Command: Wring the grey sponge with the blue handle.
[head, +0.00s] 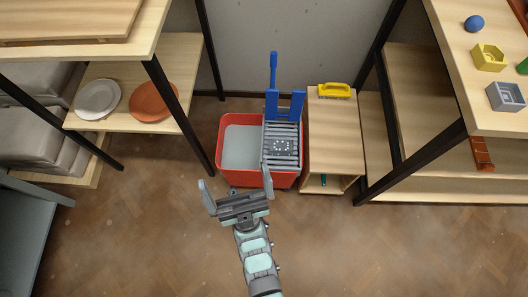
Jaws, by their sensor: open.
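A red bucket (226,163) stands on the floor in the middle, with grey inside at its left. A grey slatted wringer (283,128) sits over its right side. A small grey piece with pale dots, seemingly the sponge (284,147), lies on the slats. The blue handle (273,72) stands up from a blue frame (285,104) at the wringer's back. My gripper (234,177) is open and empty at the bucket's front. Its fingers are spread wide, the right one overlapping the bucket in the picture. It is apart from the blue handle.
A wooden cabinet (334,139) with a yellow brush (334,90) on top stands right beside the bucket. Black-framed shelves flank both sides; the left shelf holds a white plate (97,98) and a brown plate (153,101). The floor (150,240) in front is clear.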

